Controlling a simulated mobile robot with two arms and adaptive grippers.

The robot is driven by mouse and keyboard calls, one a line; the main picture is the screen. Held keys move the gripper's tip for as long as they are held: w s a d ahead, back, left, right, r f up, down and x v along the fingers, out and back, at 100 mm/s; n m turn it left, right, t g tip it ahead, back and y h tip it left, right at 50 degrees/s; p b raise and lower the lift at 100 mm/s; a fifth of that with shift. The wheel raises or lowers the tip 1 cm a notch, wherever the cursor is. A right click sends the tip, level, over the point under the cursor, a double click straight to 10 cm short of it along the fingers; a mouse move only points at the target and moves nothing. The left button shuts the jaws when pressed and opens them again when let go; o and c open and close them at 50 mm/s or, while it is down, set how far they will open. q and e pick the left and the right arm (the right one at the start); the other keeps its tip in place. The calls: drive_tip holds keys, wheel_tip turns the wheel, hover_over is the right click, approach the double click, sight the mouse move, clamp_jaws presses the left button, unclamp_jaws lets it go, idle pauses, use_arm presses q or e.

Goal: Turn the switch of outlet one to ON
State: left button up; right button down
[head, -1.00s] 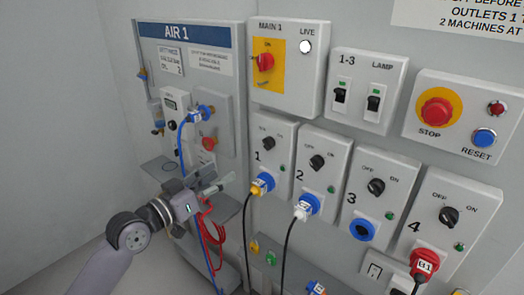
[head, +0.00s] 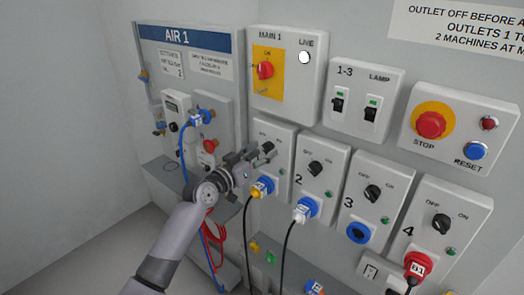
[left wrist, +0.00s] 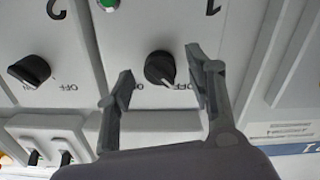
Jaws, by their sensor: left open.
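Outlet one (head: 270,210) is a pale box with a black rotary switch (head: 268,147), a green lamp and a blue socket with a yellow-labelled plug. In the left wrist view, which is upside down, the black switch knob (left wrist: 160,68) lies between my fingertips. Its pointer slants toward the side of the partly hidden OFF label. My left gripper (head: 256,153) is open at the switch, one finger on each side in the left wrist view (left wrist: 160,78). I cannot tell whether a finger touches the knob. My right gripper is not in view.
Outlet two's switch (head: 315,168) is close on the right. The main switch box (head: 309,92) is above. The AIR 1 panel (head: 178,38) with a blue hose is on the left. Black cables (head: 289,255) hang below the outlets.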

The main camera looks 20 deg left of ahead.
use_arm(q)
drive_tip(key=shift+w, duration=0.2)
drive_tip(key=c, duration=1.2)
drive_tip(key=shift+o, duration=0.2)
